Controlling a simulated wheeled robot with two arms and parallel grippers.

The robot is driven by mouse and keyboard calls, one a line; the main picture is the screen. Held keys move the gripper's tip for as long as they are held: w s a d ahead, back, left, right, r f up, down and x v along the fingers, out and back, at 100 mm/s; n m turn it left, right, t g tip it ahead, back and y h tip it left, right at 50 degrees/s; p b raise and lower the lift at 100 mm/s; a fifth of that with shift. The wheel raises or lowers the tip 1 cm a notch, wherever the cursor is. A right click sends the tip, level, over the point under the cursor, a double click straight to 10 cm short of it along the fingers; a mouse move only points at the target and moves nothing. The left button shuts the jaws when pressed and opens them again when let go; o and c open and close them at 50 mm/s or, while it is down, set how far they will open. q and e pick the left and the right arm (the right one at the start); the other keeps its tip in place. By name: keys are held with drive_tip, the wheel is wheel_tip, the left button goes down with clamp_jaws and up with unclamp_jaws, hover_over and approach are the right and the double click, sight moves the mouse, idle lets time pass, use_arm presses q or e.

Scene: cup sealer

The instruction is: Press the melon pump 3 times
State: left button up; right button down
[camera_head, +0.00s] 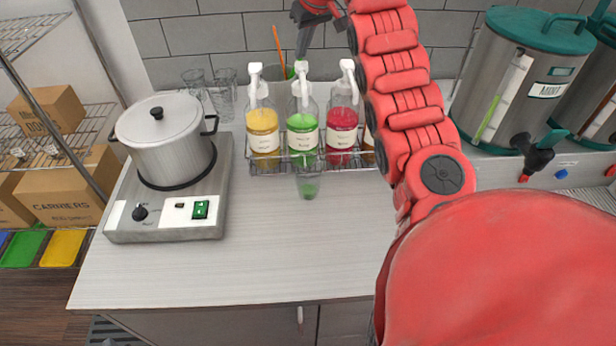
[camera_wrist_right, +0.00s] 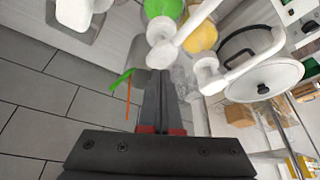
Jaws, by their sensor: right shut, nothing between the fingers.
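The green syrup bottle (camera_head: 303,124), melon by its colour, stands in a wire rack with its white pump head (camera_head: 301,84) up. A clear cup (camera_head: 309,184) with some green liquid in it stands on the counter in front of it. My right gripper (camera_head: 302,54) points down just above and behind that pump head, shut and empty; contact cannot be told. In the right wrist view, my shut fingers (camera_wrist_right: 160,88) are near the white pump heads, with the green bottle (camera_wrist_right: 164,9) above them. My left gripper is not in view.
The yellow bottle (camera_head: 263,130) and red bottle (camera_head: 342,125) flank the green one closely. A holder with green and orange straws (camera_head: 280,45) stands behind. A pot (camera_head: 165,135) on a burner is left. The front counter (camera_head: 270,250) is clear.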

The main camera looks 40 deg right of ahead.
sight(302, 65)
drive_tip(key=shift+f, duration=0.1)
idle(0.4)
drive_tip(key=shift+f+b, duration=2.15)
drive_tip(key=shift+b, duration=0.1)
drive_tip(key=shift+r, duration=0.1)
drive_tip(key=shift+r+p, duration=1.7)
drive_tip(key=shift+r, duration=0.5)
drive_tip(key=shift+f, duration=0.1)
